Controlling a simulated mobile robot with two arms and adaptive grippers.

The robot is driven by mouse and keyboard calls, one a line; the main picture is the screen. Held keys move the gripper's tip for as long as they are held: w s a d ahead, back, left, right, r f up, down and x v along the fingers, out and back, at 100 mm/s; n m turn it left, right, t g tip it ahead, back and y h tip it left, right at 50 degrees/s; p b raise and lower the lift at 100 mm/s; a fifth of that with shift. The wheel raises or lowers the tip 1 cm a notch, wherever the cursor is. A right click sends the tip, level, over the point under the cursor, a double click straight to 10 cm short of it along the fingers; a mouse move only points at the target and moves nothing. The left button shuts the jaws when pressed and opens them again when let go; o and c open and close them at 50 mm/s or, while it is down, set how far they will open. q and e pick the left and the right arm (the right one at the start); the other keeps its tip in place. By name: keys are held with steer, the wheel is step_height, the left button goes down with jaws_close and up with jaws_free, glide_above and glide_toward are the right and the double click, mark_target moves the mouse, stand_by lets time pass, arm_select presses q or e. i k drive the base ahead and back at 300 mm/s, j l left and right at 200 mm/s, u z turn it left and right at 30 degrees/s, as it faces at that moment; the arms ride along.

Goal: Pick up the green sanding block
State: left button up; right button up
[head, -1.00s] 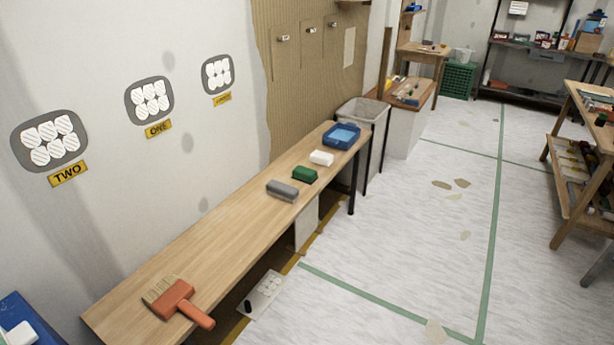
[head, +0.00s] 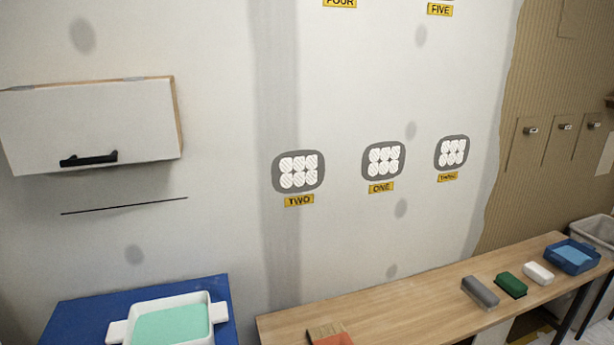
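The green sanding block (head: 511,285) lies on the long wooden table (head: 408,311) along the wall, in the right part of the head view. A grey block (head: 480,292) lies to its left and a white block (head: 538,273) to its right, each with a small gap. The green block's top and front side are visible and nothing covers it. Neither of my grippers shows in the head view.
A blue tray (head: 572,256) sits at the table's right end. An orange brush (head: 331,337) is cut off at the bottom edge. A white tub with mint-green contents (head: 168,325) stands on a blue surface (head: 64,318). A white cabinet (head: 92,125) hangs on the wall, left.

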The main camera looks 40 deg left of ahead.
mark_target(516, 289)
steer(key=u, duration=0.35)
steer(key=i+l+u, duration=0.8)
steer(key=l, duration=0.3)
steer(key=i, duration=0.1)
